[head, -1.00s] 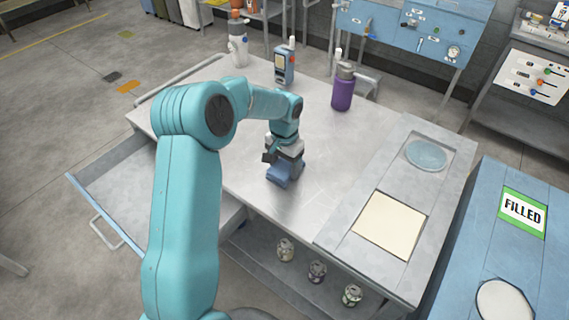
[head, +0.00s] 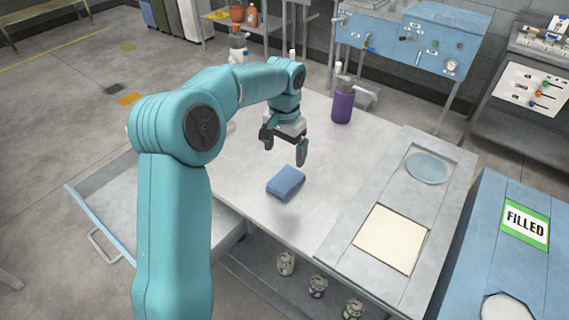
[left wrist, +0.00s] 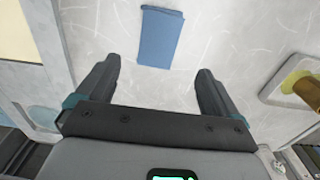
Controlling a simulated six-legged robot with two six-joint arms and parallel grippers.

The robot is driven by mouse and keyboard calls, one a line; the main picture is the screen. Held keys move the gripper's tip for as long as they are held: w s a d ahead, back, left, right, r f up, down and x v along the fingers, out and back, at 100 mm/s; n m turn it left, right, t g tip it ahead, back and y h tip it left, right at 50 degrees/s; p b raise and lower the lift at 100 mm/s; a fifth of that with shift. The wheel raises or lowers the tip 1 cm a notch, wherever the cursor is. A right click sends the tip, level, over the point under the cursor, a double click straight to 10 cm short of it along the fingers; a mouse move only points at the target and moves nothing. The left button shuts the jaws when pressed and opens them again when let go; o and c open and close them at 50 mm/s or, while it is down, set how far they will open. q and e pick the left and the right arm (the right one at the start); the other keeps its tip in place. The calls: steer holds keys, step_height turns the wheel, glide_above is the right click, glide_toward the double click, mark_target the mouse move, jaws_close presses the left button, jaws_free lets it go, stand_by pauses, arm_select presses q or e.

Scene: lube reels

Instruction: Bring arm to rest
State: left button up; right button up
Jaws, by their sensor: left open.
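My left gripper (head: 284,150) is open and empty, raised above the metal table (head: 245,190), its fingers pointing down. A folded blue cloth (head: 286,183) lies on the table, in front of and below the gripper, apart from it. In the left wrist view the cloth (left wrist: 160,37) lies beyond the two spread fingers (left wrist: 155,90), with nothing between them. My right gripper is in neither view.
A purple bottle (head: 342,103) stands at the table's back. A raised panel with a pale square pad (head: 390,239) and a round dish (head: 426,168) is on the right. An open drawer (head: 105,205) juts out at left. Several cans sit on the lower shelf.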

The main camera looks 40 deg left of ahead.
arm_select(q)
steer(key=shift+r, duration=0.7)
